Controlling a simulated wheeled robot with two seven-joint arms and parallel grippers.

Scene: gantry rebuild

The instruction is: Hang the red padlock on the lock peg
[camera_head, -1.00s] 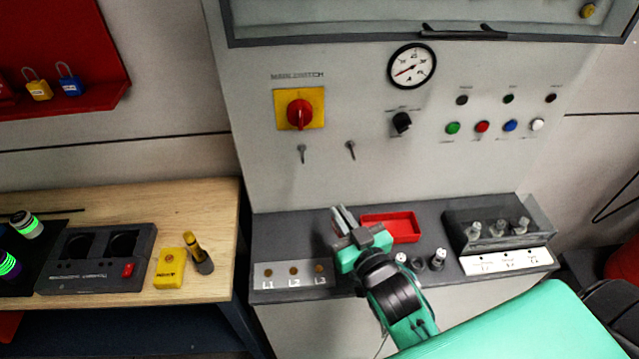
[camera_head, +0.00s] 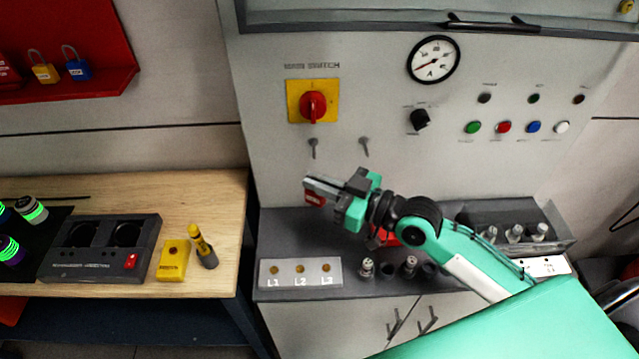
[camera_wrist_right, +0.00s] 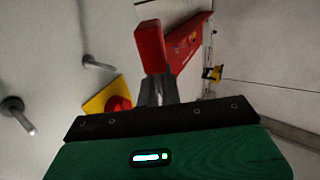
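The red padlock (camera_head: 313,198) is at the tips of my right gripper (camera_head: 322,187), in front of the panel and above the grey ledge. In the right wrist view the padlock (camera_wrist_right: 150,46) stands out beyond the closed fingers (camera_wrist_right: 158,90); its shackle is not visible. Two grey pegs stick out of the panel below the main switch: a left peg (camera_head: 313,148) and a right peg (camera_head: 364,147). Both pegs also show in the right wrist view, apart from the padlock. I cannot tell which is the lock peg. My left gripper is not in view.
The red main switch (camera_head: 313,105) on its yellow plate is above the pegs. The ledge (camera_head: 300,225) holds a label strip (camera_head: 300,272), several fuses and a red tray (camera_head: 388,238) partly hidden by my arm. A wooden bench (camera_head: 215,180) stands at left.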

